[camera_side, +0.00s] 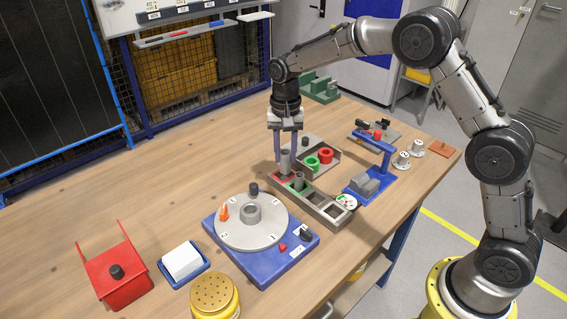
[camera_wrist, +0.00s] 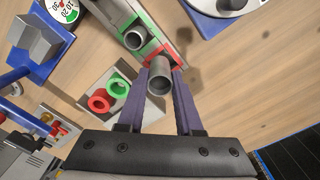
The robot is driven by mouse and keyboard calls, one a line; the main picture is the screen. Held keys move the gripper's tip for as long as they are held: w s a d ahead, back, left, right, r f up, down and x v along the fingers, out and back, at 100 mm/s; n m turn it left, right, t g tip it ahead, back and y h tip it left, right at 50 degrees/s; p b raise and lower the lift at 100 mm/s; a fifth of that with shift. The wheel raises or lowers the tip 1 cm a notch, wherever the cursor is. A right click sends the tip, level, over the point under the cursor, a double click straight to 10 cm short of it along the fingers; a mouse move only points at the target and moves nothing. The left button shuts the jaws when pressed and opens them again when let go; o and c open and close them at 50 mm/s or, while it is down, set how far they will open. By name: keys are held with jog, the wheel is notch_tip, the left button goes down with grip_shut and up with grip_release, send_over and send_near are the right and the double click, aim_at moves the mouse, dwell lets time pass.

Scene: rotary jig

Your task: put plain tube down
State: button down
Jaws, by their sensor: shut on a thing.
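My gripper (camera_side: 285,165) is shut on a plain grey tube (camera_side: 285,160), with a long purple finger on either side. The tube is upright at the red-edged end compartment (camera_side: 279,178) of a grey tray (camera_side: 322,213). In the wrist view the tube (camera_wrist: 160,82) sits between the fingertips (camera_wrist: 161,85), with the red-edged compartment (camera_wrist: 172,50) beyond it. I cannot tell whether its lower end touches the compartment floor. A second grey tube (camera_side: 298,181) stands in the green-edged compartment beside it, also seen in the wrist view (camera_wrist: 133,40).
A rotary jig (camera_side: 250,222) with a grey disc on a blue base stands left of the tray. A red ring (camera_side: 326,155) and a green ring (camera_side: 312,164) sit close behind the tray. A blue press-like stand (camera_side: 372,165) is to the right.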

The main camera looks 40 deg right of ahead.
aim_at(283, 164)
jog(key=shift+w+f, duration=0.4)
jog(key=shift+f, duration=0.1)
jog(key=shift+s+f, duration=0.1)
jog(key=shift+f, duration=1.3)
jog(key=shift+f, duration=0.15)
jog(key=c, duration=0.6)
grip_release()
